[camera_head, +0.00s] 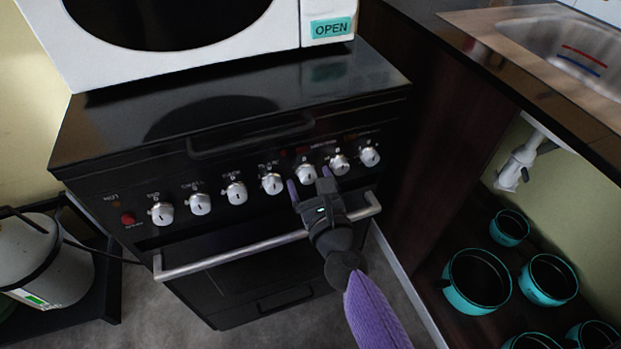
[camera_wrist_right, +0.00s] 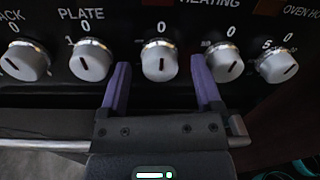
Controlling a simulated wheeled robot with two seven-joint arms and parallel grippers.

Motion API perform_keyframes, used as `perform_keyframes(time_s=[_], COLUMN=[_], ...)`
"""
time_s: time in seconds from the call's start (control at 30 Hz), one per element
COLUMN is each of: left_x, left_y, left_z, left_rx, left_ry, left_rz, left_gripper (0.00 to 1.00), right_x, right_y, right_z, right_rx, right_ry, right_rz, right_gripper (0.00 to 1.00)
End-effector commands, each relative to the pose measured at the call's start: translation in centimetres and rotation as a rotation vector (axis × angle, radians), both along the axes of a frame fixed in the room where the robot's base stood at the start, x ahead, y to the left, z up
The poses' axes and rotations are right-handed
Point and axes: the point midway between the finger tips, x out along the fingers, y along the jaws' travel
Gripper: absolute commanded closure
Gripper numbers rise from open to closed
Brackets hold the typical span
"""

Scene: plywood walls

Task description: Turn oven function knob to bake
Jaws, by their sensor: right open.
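A row of silver knobs crosses the black front of the oven (camera_head: 230,255). My right gripper (camera_head: 310,184) is open in front of the panel. In the right wrist view, its purple fingers (camera_wrist_right: 160,66) stand either side of a knob (camera_wrist_right: 159,64) with a 0 above it. The same knob shows in the head view (camera_head: 306,174). Its mark is close to upright. Gaps show between both fingers and this knob. Another knob (camera_wrist_right: 225,66) is close to the right finger. A "HEATING" label is partly cut off, and I cannot read which knob is the function knob. My left gripper is not in view.
The oven's handle bar (camera_head: 235,255) runs below the knobs, under my right gripper. A white microwave (camera_head: 275,30) stands on top. A dark cabinet side and a shelf with teal pots (camera_head: 477,282) are at the right. A grey canister (camera_head: 45,260) stands at the left.

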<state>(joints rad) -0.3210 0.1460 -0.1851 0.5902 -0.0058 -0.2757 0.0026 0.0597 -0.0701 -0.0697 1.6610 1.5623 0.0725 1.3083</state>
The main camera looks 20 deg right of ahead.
Motion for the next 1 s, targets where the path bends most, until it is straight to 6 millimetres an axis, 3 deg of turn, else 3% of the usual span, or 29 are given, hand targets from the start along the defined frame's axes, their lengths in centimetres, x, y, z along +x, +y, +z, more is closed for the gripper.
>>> perform_keyframes(time_s=[0.27, 0.67, 1.0], left_x=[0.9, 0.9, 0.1], left_y=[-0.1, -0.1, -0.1], left_z=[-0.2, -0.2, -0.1], left_rx=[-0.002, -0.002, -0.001], left_ry=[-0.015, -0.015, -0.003], left_rz=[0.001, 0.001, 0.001], left_gripper=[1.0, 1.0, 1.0], right_x=[0.2, 0.2, 0.2], right_y=[0.0, 0.0, 0.0], right_z=[0.0, 0.0, 0.0], right_rx=[-0.001, -0.002, -0.045], right_ry=[0.0, 0.0, -0.001], right_rz=[0.0, 0.001, 0.001], right_gripper=[0.17, 1.0, 1.0])
